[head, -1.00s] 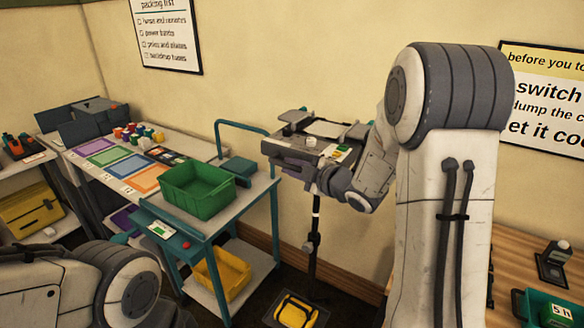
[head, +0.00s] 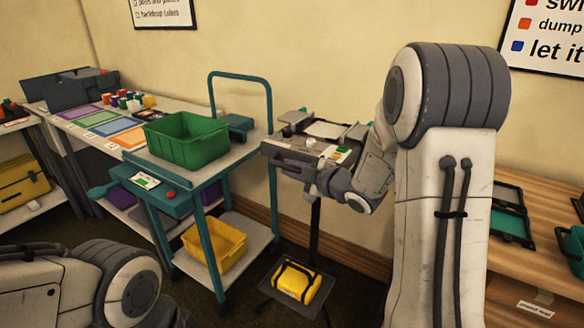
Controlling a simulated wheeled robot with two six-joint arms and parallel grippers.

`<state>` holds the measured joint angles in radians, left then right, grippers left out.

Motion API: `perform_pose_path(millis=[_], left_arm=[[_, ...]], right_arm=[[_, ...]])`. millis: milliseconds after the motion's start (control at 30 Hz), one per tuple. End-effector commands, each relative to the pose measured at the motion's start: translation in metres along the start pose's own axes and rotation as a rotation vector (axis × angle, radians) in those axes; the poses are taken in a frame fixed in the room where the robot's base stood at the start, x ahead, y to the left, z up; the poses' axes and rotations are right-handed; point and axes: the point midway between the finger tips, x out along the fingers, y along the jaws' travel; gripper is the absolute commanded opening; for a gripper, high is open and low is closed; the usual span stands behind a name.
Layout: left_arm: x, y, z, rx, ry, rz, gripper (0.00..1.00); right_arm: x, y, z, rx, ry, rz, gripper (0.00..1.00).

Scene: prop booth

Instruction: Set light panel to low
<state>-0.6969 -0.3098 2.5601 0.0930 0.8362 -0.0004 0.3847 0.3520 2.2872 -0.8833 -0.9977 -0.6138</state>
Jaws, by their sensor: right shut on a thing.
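The light panel (head: 326,130) appears to be the flat unit on a dark stand near the wall. It has a pale top face, dark side flaps, and small white, yellow and green parts on its near edge. My right arm comes in from the right, and my right gripper (head: 316,177) is at the panel's near edge, shut on a part of it. The wrist hides the fingertips and which part they hold. The panel's setting is too small to read. My left arm shows at lower left; its gripper is out of view.
A teal cart holds a green bin (head: 186,141) and a yellow bin (head: 215,247) left of the stand. A yellow bag (head: 297,282) lies at the stand's foot. A wooden table (head: 520,262) is at right. A table with coloured mats (head: 118,137) stands at far left.

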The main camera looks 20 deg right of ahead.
Motion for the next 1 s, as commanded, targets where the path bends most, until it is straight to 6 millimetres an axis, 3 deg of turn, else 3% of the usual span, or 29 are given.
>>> perform_pose_path(millis=[67,500,533,600,1000], left_arm=[[0.0112,-0.0008,0.0005,0.0,0.0,0.0,0.5],[0.0127,-0.0009,0.0005,0.0,0.001,0.0,0.5],[0.0127,-0.0009,0.0005,0.0,0.001,0.0,0.5],[0.0128,-0.0009,0.0006,0.0,0.0,0.0,0.5],[0.0122,-0.0009,0.0006,0.0,0.0,0.0,0.5]], right_arm=[[0.0026,-0.013,0.006,0.001,0.0,-0.008,0.0],[0.0032,-0.0171,0.0076,0.004,-0.002,-0.014,0.0],[0.0032,-0.0172,0.0077,0.004,-0.002,-0.014,0.31],[0.0032,-0.0163,0.0077,0.003,-0.002,-0.012,0.5],[-0.006,-0.0106,0.0074,0.0,-0.001,0.0,0.5]])
